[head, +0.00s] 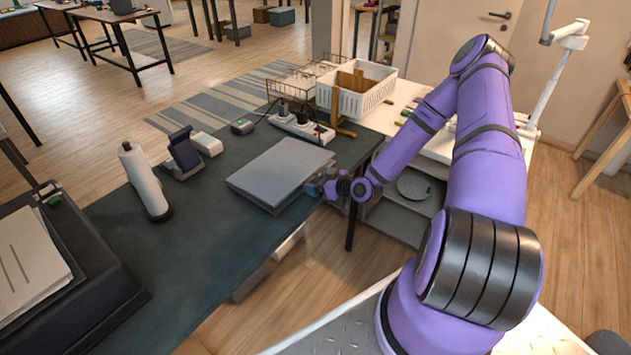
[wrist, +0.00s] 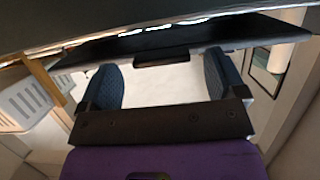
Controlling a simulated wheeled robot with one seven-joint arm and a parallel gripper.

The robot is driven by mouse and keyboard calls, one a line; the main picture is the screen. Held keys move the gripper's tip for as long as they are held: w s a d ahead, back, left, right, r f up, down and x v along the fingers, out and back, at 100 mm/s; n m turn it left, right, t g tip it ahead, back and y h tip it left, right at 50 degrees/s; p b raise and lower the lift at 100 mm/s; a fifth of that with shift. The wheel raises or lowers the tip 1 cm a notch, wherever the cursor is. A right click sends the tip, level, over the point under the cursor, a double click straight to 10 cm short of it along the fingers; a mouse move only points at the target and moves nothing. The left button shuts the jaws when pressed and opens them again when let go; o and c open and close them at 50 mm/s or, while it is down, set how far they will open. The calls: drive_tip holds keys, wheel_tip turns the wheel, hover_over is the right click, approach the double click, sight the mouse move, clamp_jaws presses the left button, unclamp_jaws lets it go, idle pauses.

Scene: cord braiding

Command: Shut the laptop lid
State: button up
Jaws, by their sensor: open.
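The grey laptop (head: 280,170) lies on the dark tabletop near its right edge. Its lid looks flat and low over the base in the head view; I cannot tell whether a narrow gap is left. My gripper (head: 318,188) is at the laptop's right corner, close to its edge, partly hidden by my wrist; contact cannot be told. In the wrist view my gripper (wrist: 162,72) has its two dark fingers apart with nothing between them. A dark slab edge (wrist: 215,36) crosses just beyond the fingertips.
A power strip (head: 300,127) and a white basket (head: 355,91) stand behind the laptop. A paper roll (head: 146,182), a dark stand (head: 184,153) and a white block (head: 207,144) are to the left. The tabletop (head: 215,235) in front of the laptop is clear.

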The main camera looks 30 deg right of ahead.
drive_tip(key=v, duration=0.9)
drive_tip(key=shift+s, duration=0.1)
drive_tip(key=shift+c, duration=0.2)
